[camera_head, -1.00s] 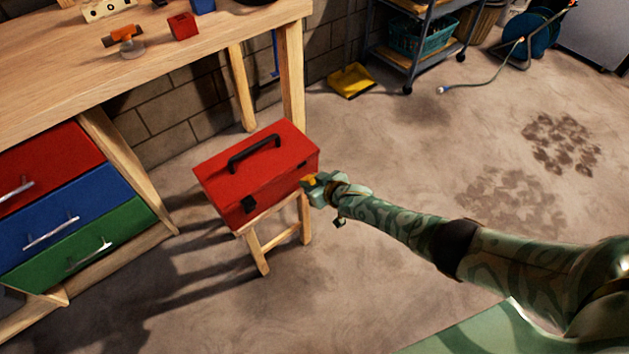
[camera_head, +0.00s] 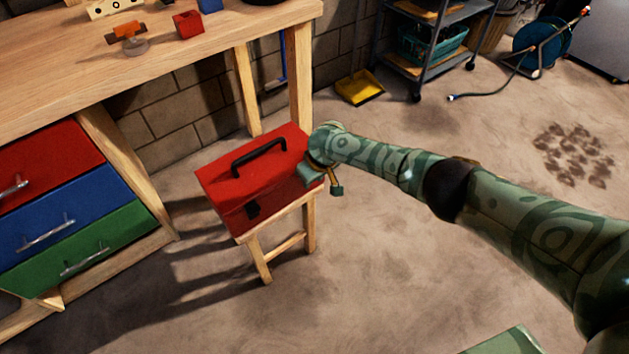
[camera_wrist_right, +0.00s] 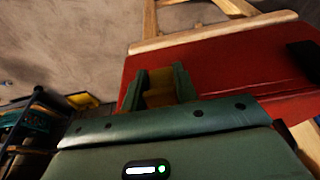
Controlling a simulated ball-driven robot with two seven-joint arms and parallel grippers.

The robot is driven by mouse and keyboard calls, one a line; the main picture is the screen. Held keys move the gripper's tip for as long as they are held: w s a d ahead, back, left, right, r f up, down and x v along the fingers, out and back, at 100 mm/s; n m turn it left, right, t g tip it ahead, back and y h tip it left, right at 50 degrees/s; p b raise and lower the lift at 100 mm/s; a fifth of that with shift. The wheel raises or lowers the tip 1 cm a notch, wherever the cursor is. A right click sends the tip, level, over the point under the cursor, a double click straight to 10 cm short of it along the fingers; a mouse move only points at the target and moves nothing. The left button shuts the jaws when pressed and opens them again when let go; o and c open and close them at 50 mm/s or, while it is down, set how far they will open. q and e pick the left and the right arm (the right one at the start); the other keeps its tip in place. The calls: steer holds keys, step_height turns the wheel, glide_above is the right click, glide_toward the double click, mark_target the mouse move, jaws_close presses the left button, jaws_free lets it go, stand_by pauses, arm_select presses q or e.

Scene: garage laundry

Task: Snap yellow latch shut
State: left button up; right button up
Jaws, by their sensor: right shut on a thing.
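The red toolbox (camera_head: 228,190) sits on a small wooden stool (camera_head: 258,262), its lid down and its black handle (camera_head: 258,157) on top. A black latch (camera_head: 252,210) shows on its front face. My right gripper (camera_head: 314,172) is at the right end of the front face. In the right wrist view, its two green fingers (camera_wrist_right: 160,84) are shut on the yellow latch (camera_wrist_right: 159,97), against the red toolbox (camera_wrist_right: 225,68). The arm and gripper hide the yellow latch in the head view. My left gripper is not in view.
A wooden workbench (camera_head: 60,75) stands behind and left, with red, blue and green drawers (camera_head: 75,245) below. A yellow dustpan (camera_head: 358,87) lies by the wall, near a grey shelf cart (camera_head: 425,72).

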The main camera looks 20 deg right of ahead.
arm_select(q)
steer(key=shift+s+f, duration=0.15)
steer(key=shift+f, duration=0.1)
arm_select(e)
steer(key=shift+w+a+g, duration=0.1)
steer(key=shift+a+g, duration=0.05)
steer(key=shift+g, duration=0.25)
steer(key=o, duration=1)
steer(key=shift+r, duration=0.1)
arm_select(q)
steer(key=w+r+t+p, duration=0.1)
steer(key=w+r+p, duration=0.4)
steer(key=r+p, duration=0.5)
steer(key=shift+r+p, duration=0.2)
steer(key=shift+p, duration=0.45)
arm_select(e)
steer(key=v, duration=1.6)
steer(key=shift+a+r, duration=0.1)
steer(key=shift+a, duration=0.05)
